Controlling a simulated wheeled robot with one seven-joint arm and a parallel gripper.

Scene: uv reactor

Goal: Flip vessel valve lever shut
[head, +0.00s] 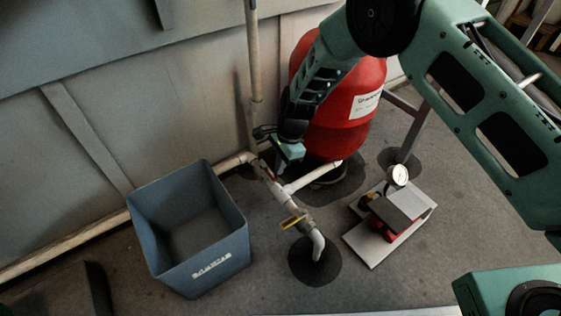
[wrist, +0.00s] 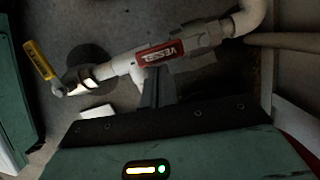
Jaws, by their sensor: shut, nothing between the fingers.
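The vessel valve's red lever, with white "VESSEL" lettering, shows in the wrist view (wrist: 160,53). It lies roughly along the white pipe (wrist: 115,66). My gripper (wrist: 157,72) is shut and empty, its fingers right at the lever's lower edge; I cannot tell whether they touch it. In the head view my gripper (head: 281,163) is low over the pipe junction in front of the red vessel (head: 345,110). There the red lever is mostly hidden by the gripper.
A second valve with a yellow lever (head: 291,221) sits lower on the pipe, its lever across the pipe. A blue-grey bin (head: 197,270) stands left. A red pump unit with a gauge (head: 398,176) stands right. The wall is close behind; the front floor is fairly clear.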

